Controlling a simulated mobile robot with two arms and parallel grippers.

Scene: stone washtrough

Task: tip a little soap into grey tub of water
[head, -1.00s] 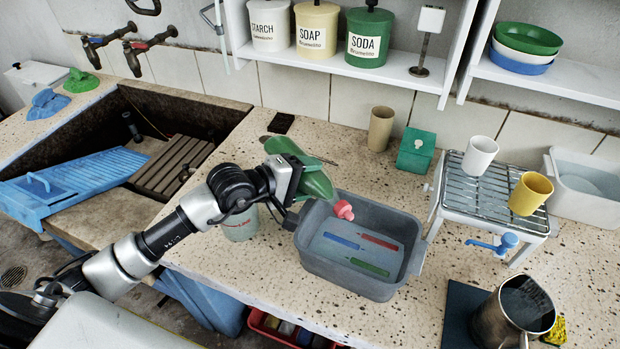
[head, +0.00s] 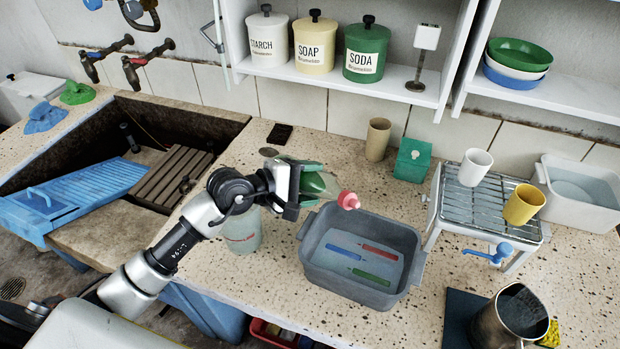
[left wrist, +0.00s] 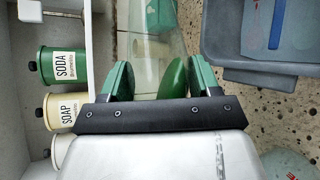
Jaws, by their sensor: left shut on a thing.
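My left gripper (head: 300,188) is shut on a clear soap bottle (head: 318,184) with green liquid and a pink-red cap (head: 348,200). The bottle is tilted, cap pointing right and somewhat down. In the head view the cap shows just above the back left rim of the grey tub (head: 318,262), apart from it. The tub holds water, with blue, red and green strips showing in it. In the left wrist view the bottle (left wrist: 150,45) lies between the green-padded fingers, and the tub (left wrist: 215,45) is at upper right. No soap stream is visible. My right gripper is not in view.
A clear container with red lettering (head: 243,232) stands left of the tub, partly behind my arm. A wire rack (head: 478,205) with white and yellow cups stands right of it. A metal jug (head: 508,318) is at front right. The stone sink (head: 190,125) lies left.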

